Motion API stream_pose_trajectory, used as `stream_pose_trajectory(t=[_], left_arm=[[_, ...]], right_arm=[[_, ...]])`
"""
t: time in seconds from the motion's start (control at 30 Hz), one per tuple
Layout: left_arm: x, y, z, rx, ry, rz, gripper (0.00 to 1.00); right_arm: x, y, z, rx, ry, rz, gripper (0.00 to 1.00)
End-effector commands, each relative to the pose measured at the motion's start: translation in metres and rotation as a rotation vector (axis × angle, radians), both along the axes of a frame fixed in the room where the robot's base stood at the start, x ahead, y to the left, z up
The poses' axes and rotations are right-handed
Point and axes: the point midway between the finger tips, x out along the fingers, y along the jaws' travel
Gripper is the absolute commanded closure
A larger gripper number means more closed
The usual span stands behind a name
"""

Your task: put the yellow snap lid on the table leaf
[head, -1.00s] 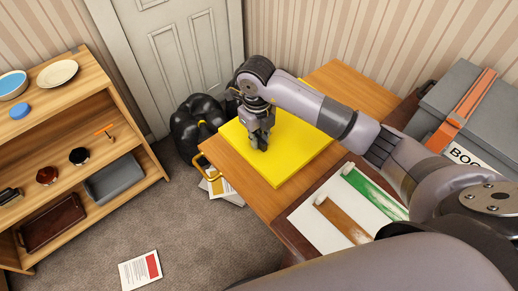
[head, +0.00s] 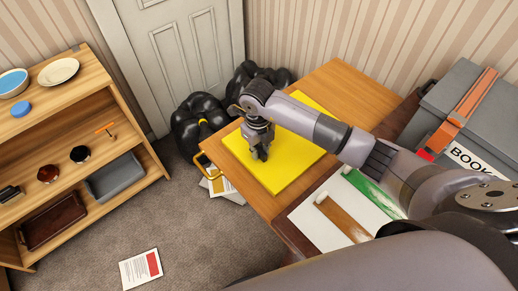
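The yellow snap lid (head: 290,165) is a flat yellow square in the head view. It lies flat on, or just above, the wooden table leaf (head: 345,85); any small gap is hard to see. My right gripper (head: 261,157) points down at the left part of the lid. Its fingers are close together and appear shut on the lid, though the gripped part is hidden behind the fingertips. My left gripper is not in view.
Black bags (head: 197,118) stand on the floor behind the table. A painted sheet (head: 318,226) and a grey box (head: 455,105) with an orange strap lie to the right. A wooden shelf (head: 85,75) stands at left. Papers lie on the carpet.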

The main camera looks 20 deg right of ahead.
Motion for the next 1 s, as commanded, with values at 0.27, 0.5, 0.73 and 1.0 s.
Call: stream_pose_trajectory(t=[0.27, 0.5, 0.73, 1.0], left_arm=[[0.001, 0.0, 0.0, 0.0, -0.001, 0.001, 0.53], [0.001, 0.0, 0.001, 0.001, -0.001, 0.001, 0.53], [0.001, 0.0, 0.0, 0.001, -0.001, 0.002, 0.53], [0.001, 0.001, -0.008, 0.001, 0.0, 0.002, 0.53]], right_arm=[[0.0, 0.0, 0.0, 0.0, 0.0, 0.0, 0.67], [0.0, 0.0, 0.001, 0.0, 0.0, 0.0, 0.67], [0.001, 0.0, 0.026, 0.0, -0.005, 0.002, 0.67], [0.001, 0.002, 0.085, 0.001, -0.005, 0.001, 0.67]])
